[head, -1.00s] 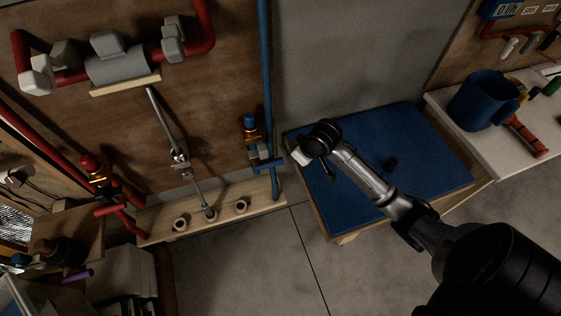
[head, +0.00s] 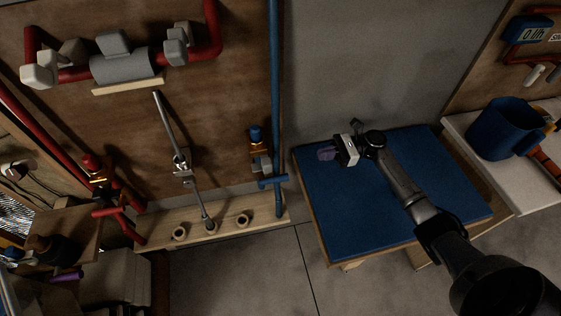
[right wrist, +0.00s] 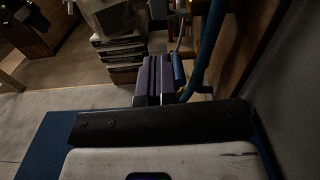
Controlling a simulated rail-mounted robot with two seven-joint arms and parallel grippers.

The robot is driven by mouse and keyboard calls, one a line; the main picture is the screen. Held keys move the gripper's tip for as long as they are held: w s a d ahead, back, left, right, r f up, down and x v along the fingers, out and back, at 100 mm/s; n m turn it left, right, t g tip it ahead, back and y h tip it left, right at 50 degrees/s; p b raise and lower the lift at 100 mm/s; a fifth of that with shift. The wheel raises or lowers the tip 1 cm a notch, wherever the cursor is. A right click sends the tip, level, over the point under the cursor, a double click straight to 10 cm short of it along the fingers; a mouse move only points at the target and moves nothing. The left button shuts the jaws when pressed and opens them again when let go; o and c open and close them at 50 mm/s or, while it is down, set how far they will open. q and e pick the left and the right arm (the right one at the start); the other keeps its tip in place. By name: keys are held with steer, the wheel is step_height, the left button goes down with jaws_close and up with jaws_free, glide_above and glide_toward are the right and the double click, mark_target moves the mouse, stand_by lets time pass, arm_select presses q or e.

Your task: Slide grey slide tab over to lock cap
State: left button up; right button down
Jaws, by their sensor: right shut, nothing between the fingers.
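A small valve fitting with a blue cap (head: 255,133) and a brass-coloured body (head: 257,148) is beside the vertical blue pipe (head: 276,95). A small grey piece (head: 262,164) is just below the brass; I cannot tell whether it is the slide tab. My right gripper (head: 326,153) is over the blue-topped table, to the right of the fitting and apart from it, its purple fingers pointing left. In the right wrist view its fingers (right wrist: 153,78) are together and empty, with the blue pipe (right wrist: 207,55) ahead to their right. My left gripper is not in view.
The blue tabletop (head: 400,215) is under my right arm. A blue mug (head: 495,130) stands on the white bench at right. A wooden ledge with round fittings (head: 190,222) lies left of the blue pipe. Grey wall fills the space behind the table.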

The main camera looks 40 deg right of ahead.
mark_target(269, 164)
steer(key=x, duration=1.4)
steer(key=shift+m, duration=0.3)
steer(key=p+x, duration=0.1)
steer(key=x, duration=0.2)
steer(key=shift+w+a+r, duration=0.1)
steer(key=shift+a+r, duration=0.1)
steer(key=shift+a, duration=0.1)
steer(key=shift+f, duration=0.1)
steer(key=shift+d, duration=0.15)
